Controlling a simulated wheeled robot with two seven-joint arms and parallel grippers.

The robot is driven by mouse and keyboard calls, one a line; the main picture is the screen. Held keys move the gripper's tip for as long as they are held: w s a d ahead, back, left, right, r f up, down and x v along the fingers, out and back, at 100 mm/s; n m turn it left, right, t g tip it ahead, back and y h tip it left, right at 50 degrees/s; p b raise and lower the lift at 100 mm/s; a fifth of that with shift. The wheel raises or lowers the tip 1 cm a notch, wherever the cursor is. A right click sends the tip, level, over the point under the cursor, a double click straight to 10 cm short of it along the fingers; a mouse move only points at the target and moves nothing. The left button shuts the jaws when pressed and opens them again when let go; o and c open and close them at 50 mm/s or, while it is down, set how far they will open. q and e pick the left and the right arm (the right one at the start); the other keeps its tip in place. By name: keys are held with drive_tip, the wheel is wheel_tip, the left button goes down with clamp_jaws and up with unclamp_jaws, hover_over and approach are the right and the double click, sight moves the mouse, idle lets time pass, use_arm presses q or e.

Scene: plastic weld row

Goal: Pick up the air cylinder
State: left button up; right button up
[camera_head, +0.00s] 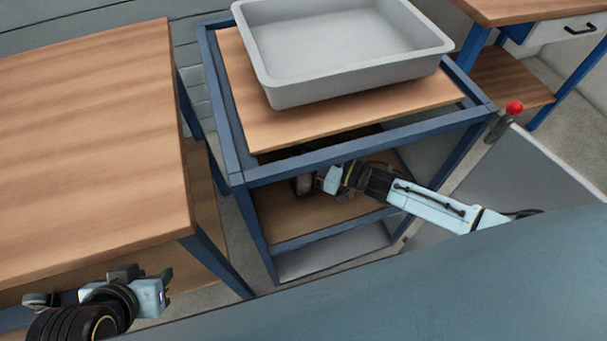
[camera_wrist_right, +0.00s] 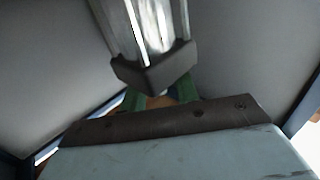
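The air cylinder (camera_wrist_right: 158,28) shows in the right wrist view as a silver, ribbed metal body with a dark square end cap, right in front of my right gripper (camera_wrist_right: 161,98). The green fingers are apart, one on each side below the cap. The cap hides their tips, so I cannot tell whether they touch the cylinder. In the head view my right gripper (camera_head: 318,183) reaches into the cart under its top, beside a small greyish part (camera_head: 303,184). My left gripper (camera_head: 152,284) hangs at the lower left by the wooden table, away from the cylinder; its fingers are too small to judge.
The blue-framed cart (camera_head: 240,165) has a wooden top carrying a large grey tray (camera_head: 345,82), and a lower wooden shelf (camera_head: 300,222). Its rails and top closely surround my right arm. A wooden table (camera_head: 90,150) stands left; another bench (camera_head: 530,8) stands back right.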

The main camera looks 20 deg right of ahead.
clamp_jaws()
idle(1.4)
drive_tip(key=shift+w+r, duration=0.1)
drive_tip(key=shift+r, duration=0.1)
